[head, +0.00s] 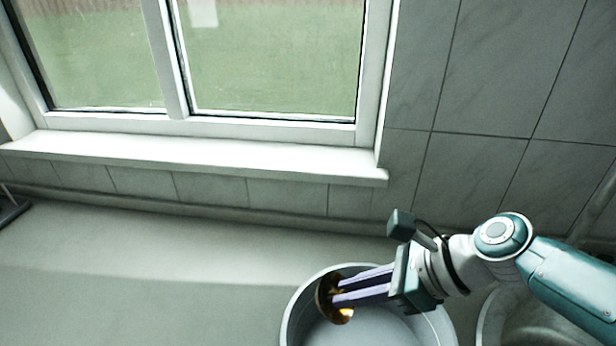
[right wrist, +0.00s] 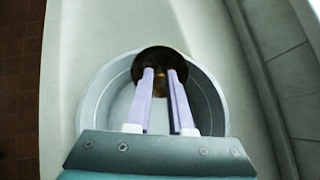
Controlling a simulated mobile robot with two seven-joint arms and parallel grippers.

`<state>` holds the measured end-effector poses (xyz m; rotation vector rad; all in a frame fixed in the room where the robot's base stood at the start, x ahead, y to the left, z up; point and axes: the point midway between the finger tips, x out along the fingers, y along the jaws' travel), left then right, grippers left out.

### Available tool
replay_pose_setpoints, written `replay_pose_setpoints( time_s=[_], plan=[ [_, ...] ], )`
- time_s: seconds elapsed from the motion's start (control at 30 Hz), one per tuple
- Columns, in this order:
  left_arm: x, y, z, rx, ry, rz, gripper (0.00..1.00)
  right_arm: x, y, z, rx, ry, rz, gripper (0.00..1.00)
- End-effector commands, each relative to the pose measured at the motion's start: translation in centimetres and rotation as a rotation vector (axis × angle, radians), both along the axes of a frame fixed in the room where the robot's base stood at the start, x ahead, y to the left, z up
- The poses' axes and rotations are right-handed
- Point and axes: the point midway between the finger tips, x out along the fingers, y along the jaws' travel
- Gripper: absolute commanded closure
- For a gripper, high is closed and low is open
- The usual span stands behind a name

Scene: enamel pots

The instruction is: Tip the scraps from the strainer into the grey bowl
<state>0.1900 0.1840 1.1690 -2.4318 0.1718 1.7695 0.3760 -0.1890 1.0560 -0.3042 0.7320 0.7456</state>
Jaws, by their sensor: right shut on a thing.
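The strainer (head: 322,300) is a small dark brown-gold round piece. My right gripper (head: 336,290) is shut on it with pale lilac fingers and holds it over the left part of the grey bowl (head: 290,318). In the head view the strainer looks steeply tilted, with a bright yellow patch at its lower right; I cannot tell whether that is scraps or a glint. In the right wrist view the strainer (right wrist: 160,56) sits at the fingertips above the bowl (right wrist: 98,98), near its rim. Any scraps inside the bowl cannot be made out. My left gripper is out of view.
Another round vessel (head: 486,318) stands right of the bowl, partly behind my right arm. A dark object (head: 12,212) is cut off at the left edge. The counter (head: 150,270) left of the bowl is clear. A window sill (head: 200,155) and tiled wall are behind.

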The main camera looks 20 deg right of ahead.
Motion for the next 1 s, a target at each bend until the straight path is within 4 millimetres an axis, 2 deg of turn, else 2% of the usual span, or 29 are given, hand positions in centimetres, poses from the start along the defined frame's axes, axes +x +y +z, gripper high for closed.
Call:
replay_pose_setpoints(
  time_s=[1.0],
  plan=[
    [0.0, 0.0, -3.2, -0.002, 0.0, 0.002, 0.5, -0.6, -0.6, -0.2, 0.097, -0.097, 0.0, 1.0]
  ],
)
